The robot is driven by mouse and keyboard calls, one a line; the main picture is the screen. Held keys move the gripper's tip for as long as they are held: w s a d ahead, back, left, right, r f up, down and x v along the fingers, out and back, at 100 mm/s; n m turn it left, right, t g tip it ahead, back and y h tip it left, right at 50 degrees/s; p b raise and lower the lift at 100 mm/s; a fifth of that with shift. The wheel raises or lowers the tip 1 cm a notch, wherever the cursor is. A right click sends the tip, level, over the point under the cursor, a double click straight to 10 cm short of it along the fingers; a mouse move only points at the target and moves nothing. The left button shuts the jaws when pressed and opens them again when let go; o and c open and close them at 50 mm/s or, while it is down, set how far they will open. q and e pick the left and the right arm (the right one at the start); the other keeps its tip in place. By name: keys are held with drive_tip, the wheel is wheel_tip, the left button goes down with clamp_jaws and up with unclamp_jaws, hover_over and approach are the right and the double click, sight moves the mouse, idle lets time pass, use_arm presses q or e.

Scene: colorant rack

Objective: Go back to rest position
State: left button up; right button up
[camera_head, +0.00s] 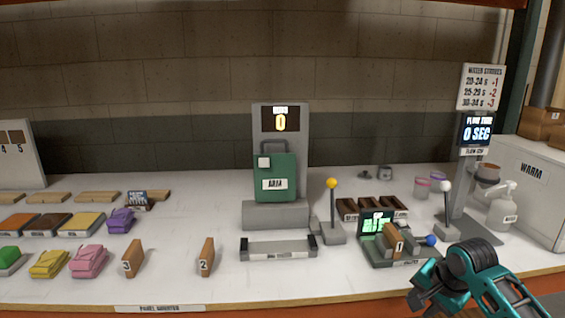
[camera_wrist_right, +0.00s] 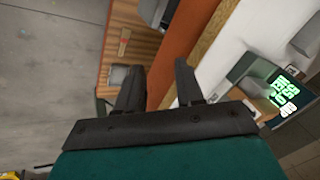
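My right arm (camera_head: 470,278), teal and black, shows at the lower right of the head view, over the bench's front edge. In the right wrist view my right gripper (camera_wrist_right: 157,68) has its two dark fingers apart, with nothing between them. The wooden bench edge and floor lie beyond the fingers. My left arm and left gripper are not in the head view.
A white bench (camera_head: 210,285) carries a green-screened device (camera_head: 375,222) close to the right arm, levers with yellow (camera_head: 332,183) and white (camera_head: 446,187) knobs, and a grey station (camera_head: 276,215). Wooden blocks numbered 2 (camera_head: 206,257) and 3 (camera_head: 132,259) stand near the front.

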drive_tip(key=s+a+f+n+t+y, duration=0.1)
drive_tip(key=s+a+f+n+t, duration=0.1)
drive_tip(key=s+a+f+n, duration=0.45)
drive_tip(key=s+a+f+n+t+y, duration=0.1)
drive_tip(key=s+a+f+n+t, duration=0.2)
drive_tip(key=s+f, duration=0.55)
drive_tip(key=s+a+r+n+t, duration=0.1)
drive_tip(key=s+a+n, duration=0.1)
drive_tip(key=s, duration=0.6)
drive_tip(key=shift+a+n+h, duration=0.3)
drive_tip(key=shift+n, duration=0.45)
drive_tip(key=shift+d, duration=0.15)
